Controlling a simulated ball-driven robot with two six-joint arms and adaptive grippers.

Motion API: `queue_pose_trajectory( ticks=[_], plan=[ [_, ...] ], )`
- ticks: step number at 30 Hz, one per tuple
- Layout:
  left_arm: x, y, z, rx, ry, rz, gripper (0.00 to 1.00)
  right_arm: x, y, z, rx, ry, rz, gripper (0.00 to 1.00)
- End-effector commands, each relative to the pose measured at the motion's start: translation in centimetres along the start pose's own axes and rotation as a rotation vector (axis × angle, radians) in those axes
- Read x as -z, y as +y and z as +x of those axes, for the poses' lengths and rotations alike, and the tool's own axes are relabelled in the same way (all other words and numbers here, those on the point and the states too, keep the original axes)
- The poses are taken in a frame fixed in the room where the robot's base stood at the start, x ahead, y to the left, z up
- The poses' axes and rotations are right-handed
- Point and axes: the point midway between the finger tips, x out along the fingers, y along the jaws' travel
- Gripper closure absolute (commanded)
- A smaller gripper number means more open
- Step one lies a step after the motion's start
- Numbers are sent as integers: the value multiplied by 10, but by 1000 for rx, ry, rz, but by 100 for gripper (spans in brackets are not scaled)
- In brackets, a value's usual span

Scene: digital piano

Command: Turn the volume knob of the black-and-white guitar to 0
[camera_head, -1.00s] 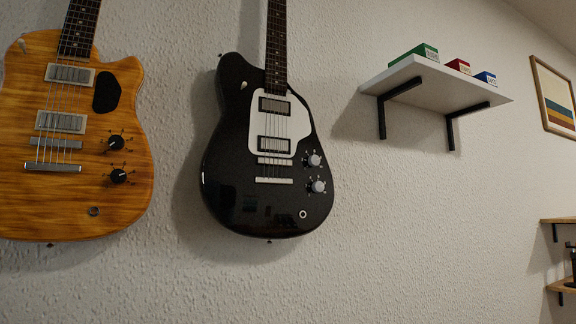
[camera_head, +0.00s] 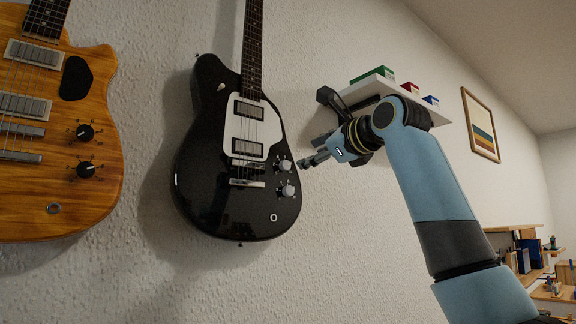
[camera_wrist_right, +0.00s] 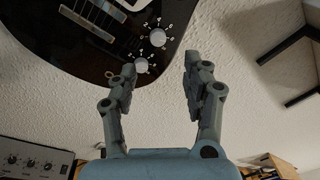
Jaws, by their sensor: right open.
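The black-and-white guitar (camera_head: 215,190) hangs on the wall, with a black body and white pickguard. It has two silver knobs with number marks around them: an upper knob (camera_head: 285,165) and a lower knob (camera_head: 288,191). No label tells which is volume. My right gripper (camera_head: 308,154) is open and empty, just right of the upper knob and apart from the guitar. In the right wrist view, the upper knob (camera_wrist_right: 158,37) shows beyond the gap between the fingers (camera_wrist_right: 160,64); the lower knob (camera_wrist_right: 141,65) shows beside the left fingertip. My left gripper is not in view.
An orange wooden guitar (camera_head: 60,150) with black knobs hangs at the left. A white shelf (camera_head: 365,90) with small coloured boxes is behind my right arm. A framed picture (camera_head: 481,125) hangs further right. An amplifier (camera_wrist_right: 30,158) shows low in the right wrist view.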

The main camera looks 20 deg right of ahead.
Motion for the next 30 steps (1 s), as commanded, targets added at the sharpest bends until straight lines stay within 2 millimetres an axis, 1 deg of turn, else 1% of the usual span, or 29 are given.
queue_pose_trajectory(
  ticks=[1,4,9,12,15,19,26,27,30],
  plan=[
    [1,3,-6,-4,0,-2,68,-2,-1,8,-3,1,3,51],
    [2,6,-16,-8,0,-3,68,-3,-2,28,-3,1,3,51],
    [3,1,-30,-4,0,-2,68,-3,-1,62,-4,2,3,51],
    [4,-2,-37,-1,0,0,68,-2,-1,79,-4,2,3,51],
    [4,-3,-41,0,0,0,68,-2,-1,90,-2,1,1,51],
    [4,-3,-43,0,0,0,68,0,1,97,-2,1,1,51],
    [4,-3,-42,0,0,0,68,1,2,98,-2,1,0,51],
    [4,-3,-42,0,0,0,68,1,2,98,-2,1,0,52],
    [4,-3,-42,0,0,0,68,1,2,98,-2,1,0,65]
  ],
)
